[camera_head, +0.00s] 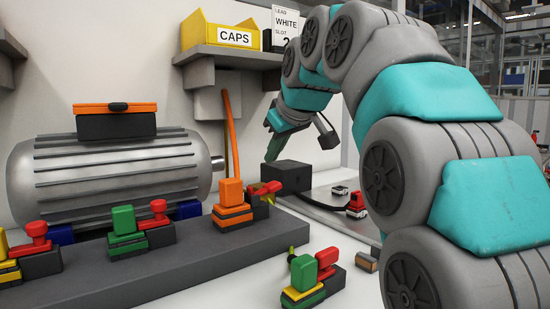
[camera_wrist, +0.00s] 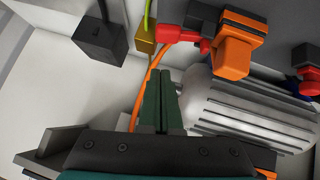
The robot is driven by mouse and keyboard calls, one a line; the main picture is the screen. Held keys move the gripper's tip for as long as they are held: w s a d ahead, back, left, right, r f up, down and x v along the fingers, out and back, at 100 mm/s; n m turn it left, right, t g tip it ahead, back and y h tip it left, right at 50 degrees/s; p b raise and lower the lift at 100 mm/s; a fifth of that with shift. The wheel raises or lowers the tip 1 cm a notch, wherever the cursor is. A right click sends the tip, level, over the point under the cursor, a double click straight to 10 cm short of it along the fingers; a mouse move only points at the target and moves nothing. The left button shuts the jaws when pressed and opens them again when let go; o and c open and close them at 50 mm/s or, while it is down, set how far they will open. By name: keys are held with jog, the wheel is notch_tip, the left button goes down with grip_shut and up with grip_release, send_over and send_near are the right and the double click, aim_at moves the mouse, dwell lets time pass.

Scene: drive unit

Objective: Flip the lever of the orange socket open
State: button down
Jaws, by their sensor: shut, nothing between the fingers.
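The orange socket (camera_head: 232,218) stands at the right end of the grey rail, with an upright orange block on top. A red handle-like piece (camera_head: 265,187) sticks out at its right side; I cannot tell which part is the lever. In the wrist view, the orange socket (camera_wrist: 233,52) is at the top right and the red piece (camera_wrist: 178,34) at the top centre. My gripper (camera_head: 271,152) is behind and above the socket, apart from it, its fingers pointing down. The wrist view shows its green fingers (camera_wrist: 165,78) together and empty, below the red piece.
An orange cable (camera_head: 230,130) rises behind the socket and passes close to my fingers. A grey motor (camera_head: 105,170) stands at left. A dark box (camera_head: 287,177) lies below my gripper. A shelf (camera_head: 228,55) hangs above.

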jog(key=v, duration=1)
jog(key=shift+a+r, duration=0.15)
jog(key=shift+r, duration=0.35)
jog(key=shift+s, duration=0.1)
